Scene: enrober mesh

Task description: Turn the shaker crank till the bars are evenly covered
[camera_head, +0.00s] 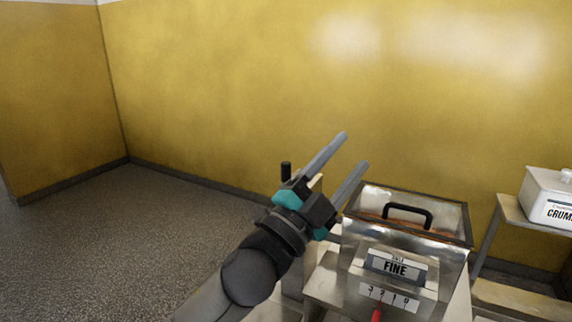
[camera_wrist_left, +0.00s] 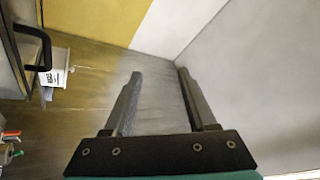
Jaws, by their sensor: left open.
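The shaker (camera_head: 352,256) is a shiny metal box with a clear lid and a black lid handle (camera_head: 408,212). Its front carries a "FINE" plate (camera_head: 396,268) and a numbered scale with a red pointer (camera_head: 377,313). A dark upright knob (camera_head: 286,171), apparently the crank's grip, shows just behind my left gripper (camera_head: 354,150). That gripper is open and empty, its fingers pointing up and right, left of the lid and apart from it. The rest of the crank is hidden by the gripper. The bars cannot be made out. The left wrist view shows the open fingers (camera_wrist_left: 159,75) with nothing between them.
A white crumb box (camera_head: 550,192) stands on a side table (camera_head: 512,212) at the right; the box also shows in the left wrist view (camera_wrist_left: 58,72). Yellow walls close off the back and left. The grey floor (camera_head: 130,230) at left is clear.

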